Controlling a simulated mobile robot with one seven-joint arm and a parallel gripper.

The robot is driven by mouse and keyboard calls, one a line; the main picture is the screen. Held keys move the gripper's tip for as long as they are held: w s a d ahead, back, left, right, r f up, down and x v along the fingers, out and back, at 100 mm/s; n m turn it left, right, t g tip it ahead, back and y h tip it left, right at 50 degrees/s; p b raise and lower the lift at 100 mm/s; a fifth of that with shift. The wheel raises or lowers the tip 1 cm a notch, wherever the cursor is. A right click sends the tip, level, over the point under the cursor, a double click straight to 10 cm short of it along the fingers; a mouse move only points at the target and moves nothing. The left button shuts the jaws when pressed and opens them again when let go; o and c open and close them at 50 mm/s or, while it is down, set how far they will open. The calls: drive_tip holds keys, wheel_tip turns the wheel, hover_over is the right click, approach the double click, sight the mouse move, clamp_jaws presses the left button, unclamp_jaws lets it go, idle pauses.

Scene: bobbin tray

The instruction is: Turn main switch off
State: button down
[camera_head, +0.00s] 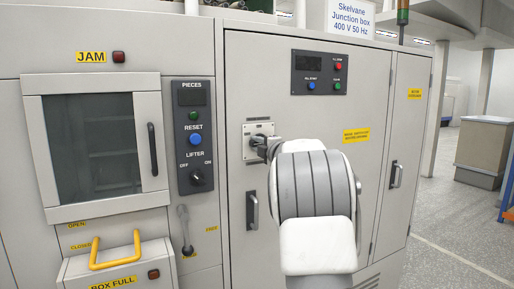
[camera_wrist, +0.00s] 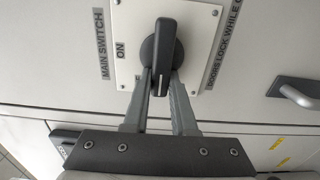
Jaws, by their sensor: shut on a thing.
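The main switch has a dark rotary handle (camera_wrist: 162,55) on a white plate (camera_wrist: 205,25) in the wrist view. A "MAIN SWITCH" label (camera_wrist: 103,45) is left of the plate, and "ON" is printed on its left part. The handle runs up and down the picture, crosswise to the direction of "ON". My gripper (camera_wrist: 161,84) is shut on the handle's lower end, with one finger on each side. Another marking below "ON" is partly hidden by a finger. In the head view the plate (camera_head: 250,129) shows on the cabinet, and my gripper (camera_head: 262,147) hides most of the handle.
A button panel (camera_head: 319,73) is above right. A panel with a lifter knob (camera_head: 195,138) is left. Open floor is at far right.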

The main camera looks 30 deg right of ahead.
idle(0.4)
drive_tip(key=c, duration=0.7)
unclamp_jaws()
drive_tip(key=s, duration=1.1)
drive_tip(key=s+a, duration=0.1)
drive_tip(key=s, duration=0.5)
drive_tip(key=shift+s+b, duration=0.2)
drive_tip(key=shift+b, duration=0.1)
